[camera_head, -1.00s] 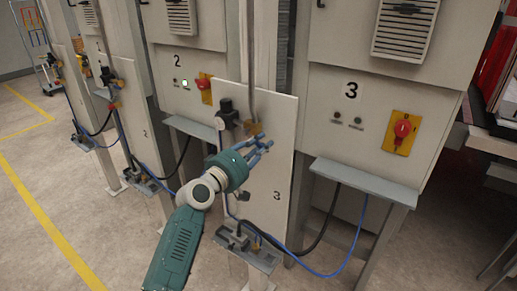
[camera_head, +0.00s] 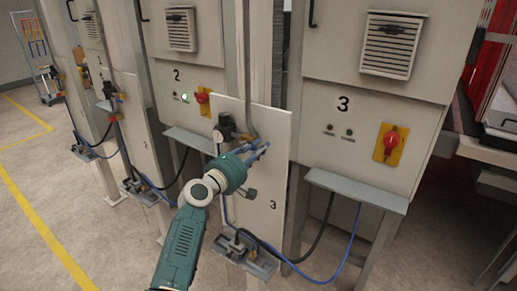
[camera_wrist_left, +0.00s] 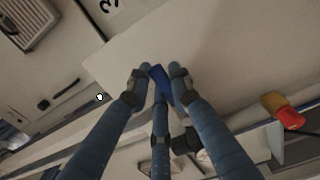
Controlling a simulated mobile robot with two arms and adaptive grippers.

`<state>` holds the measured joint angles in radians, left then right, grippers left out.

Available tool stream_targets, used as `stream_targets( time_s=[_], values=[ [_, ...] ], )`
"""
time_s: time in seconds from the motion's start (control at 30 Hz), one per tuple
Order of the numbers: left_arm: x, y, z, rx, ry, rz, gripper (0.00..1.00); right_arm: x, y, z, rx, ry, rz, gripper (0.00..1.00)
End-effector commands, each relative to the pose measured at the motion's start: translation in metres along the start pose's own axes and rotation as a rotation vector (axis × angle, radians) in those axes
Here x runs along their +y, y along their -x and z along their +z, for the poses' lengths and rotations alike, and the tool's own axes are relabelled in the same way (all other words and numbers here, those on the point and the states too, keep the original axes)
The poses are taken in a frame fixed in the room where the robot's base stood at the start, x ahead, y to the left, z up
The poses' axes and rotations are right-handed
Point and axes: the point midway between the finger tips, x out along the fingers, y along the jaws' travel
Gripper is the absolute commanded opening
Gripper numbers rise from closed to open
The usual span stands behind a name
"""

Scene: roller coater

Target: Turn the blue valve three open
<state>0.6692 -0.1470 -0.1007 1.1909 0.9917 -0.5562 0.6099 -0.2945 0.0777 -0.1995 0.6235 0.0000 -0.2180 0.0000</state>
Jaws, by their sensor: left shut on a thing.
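The blue valve three handle (camera_wrist_left: 160,83) shows in the left wrist view as a small blue piece between my fingertips, in front of a pale panel. My left gripper (camera_head: 263,150) reaches in front of the panel marked 3 (camera_head: 277,130) in the head view. In the wrist view its blue-grey fingers (camera_wrist_left: 158,75) are closed on the handle from both sides. In the head view the gripper covers the handle and most of the valve body. My right gripper is in neither view.
Cabinet three, with a red switch on a yellow plate (camera_head: 391,144), stands behind at right, with a grey ledge (camera_head: 355,190) below. Blue and black hoses hang low. Floor at left is open.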

Motion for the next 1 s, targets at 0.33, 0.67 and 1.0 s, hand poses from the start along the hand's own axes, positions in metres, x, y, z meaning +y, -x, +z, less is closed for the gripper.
stream_targets(
  time_s=[0.33,0.67,1.0],
  values=[
    [0.001,0.0,0.0,0.001,0.007,0.003,0.22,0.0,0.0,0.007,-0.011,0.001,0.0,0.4],
    [0.001,0.0,0.0,0.001,0.004,0.002,0.41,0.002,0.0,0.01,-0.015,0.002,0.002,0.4],
    [-0.001,0.027,-0.001,0.002,0.003,0.002,0.41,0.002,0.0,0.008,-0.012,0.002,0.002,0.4]
  ],
)
